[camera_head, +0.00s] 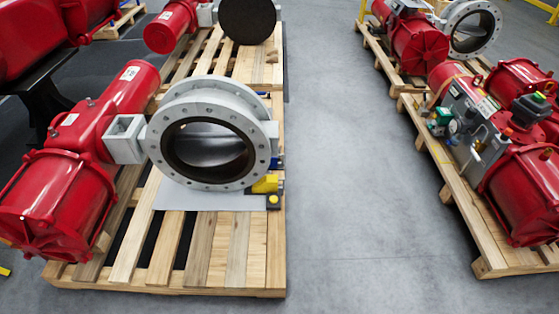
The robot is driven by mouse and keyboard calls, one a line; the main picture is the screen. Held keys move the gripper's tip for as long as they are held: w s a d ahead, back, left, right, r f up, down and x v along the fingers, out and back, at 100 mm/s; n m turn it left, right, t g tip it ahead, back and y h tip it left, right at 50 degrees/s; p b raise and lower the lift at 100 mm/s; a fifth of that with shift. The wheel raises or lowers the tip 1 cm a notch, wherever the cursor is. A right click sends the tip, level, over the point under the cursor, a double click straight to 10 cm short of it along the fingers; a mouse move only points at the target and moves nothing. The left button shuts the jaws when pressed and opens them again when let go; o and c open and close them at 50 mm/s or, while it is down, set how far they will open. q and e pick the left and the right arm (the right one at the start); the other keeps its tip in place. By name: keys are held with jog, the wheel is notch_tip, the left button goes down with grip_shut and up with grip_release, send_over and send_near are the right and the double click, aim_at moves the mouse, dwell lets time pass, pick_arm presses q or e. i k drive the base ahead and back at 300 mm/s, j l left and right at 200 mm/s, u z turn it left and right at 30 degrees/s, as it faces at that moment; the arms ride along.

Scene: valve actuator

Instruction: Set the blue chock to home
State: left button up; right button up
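A small blue piece (277,162), which looks like the blue chock, shows at the right edge of the round grey valve flange (256,172), partly hidden behind it. It is too small to make out its exact shape or whether it touches the flange. A yellow block (266,184) lies in front of it, at the lower right of the flange, with another yellow piece (273,201) just nearer. No marked home spot can be made out. Neither of my grippers is in view.
The valve stands on a light sheet (175,195) on a wooden pallet (235,250), with a red actuator (55,200) at its left. Another pallet (470,225) with red actuators stands at right. The grey floor (345,200) between the pallets is clear.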

aim_at(274, 163)
jog(key=k, duration=0.25)
jog(key=k+u, duration=0.15)
jog(key=u, duration=0.2)
jog(key=k+u, duration=0.1)
jog(key=u, duration=0.25)
jog(key=k+j+u, duration=0.15)
jog(key=u, duration=0.25)
jog(key=i+l, duration=0.15)
jog(key=l, duration=0.2)
jog(key=i+l+u, duration=0.15)
jog(key=l, duration=0.2)
jog(key=i+l, duration=0.1)
jog(key=l, duration=0.25)
jog(key=i+l+u, duration=0.1)
jog(key=l, duration=0.3)
jog(key=i+l+u, duration=0.1)
jog(key=l, duration=0.25)
jog(key=i+l, duration=0.15)
jog(key=l, duration=0.25)
jog(key=u, duration=0.05)
